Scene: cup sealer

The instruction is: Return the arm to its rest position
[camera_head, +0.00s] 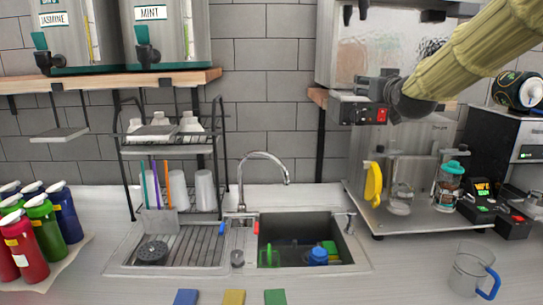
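My arm, in a yellow-green sleeve, reaches in from the upper right of the head view. My dark gripper (372,88) is at its end, pointing left, in front of the metal machine on the upper shelf. It overlaps a dark control panel with a red switch (382,115); I cannot tell whether they touch. The fingers are too small and dark to show whether they are open or shut, and no held object is visible. Below stands a metal machine with a yellow handle (373,185), a clear cup (401,199) and a teal-lidded shaker (448,186).
A sink (313,268) with a faucet (262,156) is at centre. Bottles (42,237) stand at left, a drying rack (168,150) behind. A clear jug with a blue handle (470,271) is at front right. Tea dispensers (165,35) are at upper left.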

